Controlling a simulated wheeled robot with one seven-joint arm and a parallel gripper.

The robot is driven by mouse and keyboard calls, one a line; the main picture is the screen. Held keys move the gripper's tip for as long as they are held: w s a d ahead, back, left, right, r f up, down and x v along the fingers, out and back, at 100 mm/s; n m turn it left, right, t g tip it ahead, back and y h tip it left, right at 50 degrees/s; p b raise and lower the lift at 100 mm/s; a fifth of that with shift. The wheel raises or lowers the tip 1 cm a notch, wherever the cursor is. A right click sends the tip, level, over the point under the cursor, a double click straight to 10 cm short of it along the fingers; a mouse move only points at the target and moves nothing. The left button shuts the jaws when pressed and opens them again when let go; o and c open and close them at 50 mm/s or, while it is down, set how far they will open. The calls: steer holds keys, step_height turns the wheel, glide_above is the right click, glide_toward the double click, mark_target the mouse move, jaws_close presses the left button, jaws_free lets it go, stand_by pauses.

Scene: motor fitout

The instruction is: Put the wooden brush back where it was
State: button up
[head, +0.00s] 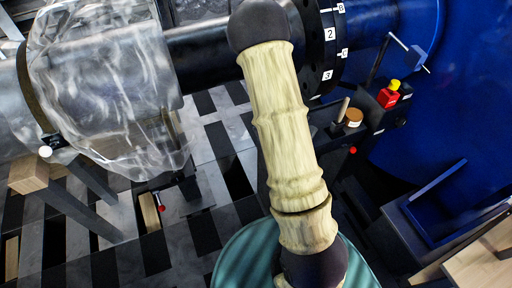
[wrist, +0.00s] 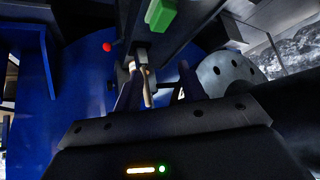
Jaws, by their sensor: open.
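In the wrist view, my gripper (wrist: 157,85) is open, with one dark finger on each side. A thin pale wooden handle, which looks like the wooden brush (wrist: 147,88), stands between the fingers, nearer the left one. I cannot tell whether it touches a finger. In the head view, a short pale wooden stick, likely the same brush (head: 343,109), leans on a dark ledge beside a round brown-topped pot (head: 353,117). My gripper cannot be made out in the head view.
A red box with a yellow knob (head: 390,94) stands beside the large blue housing (head: 450,90). A green block (wrist: 160,14) hangs over the wrist view, with a red ball (wrist: 106,47) left.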

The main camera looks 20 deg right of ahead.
steer(key=s+a+r+n+g+y, duration=0.1)
steer(key=s+a+r+n+y, duration=0.1)
steer(key=a, duration=0.5)
steer(key=s+a+r+n+y, duration=0.2)
steer(key=s+a+r+n, duration=0.3)
steer(key=s+a+r, duration=0.1)
steer(key=s+a+r+n+g+y, duration=0.1)
steer(key=s+a+r+n+y, duration=0.1)
steer(key=a+r, duration=0.4)
steer(key=shift+s+a+r+n+g, duration=0.3)
steer(key=shift+s+a+n, duration=0.6)
steer(key=shift+s+a, duration=0.2)
steer(key=w+p+v, duration=0.1)
steer(key=p+v, duration=0.7)
steer(key=shift+w+r, duration=0.2)
steer(key=shift+w, duration=0.25)
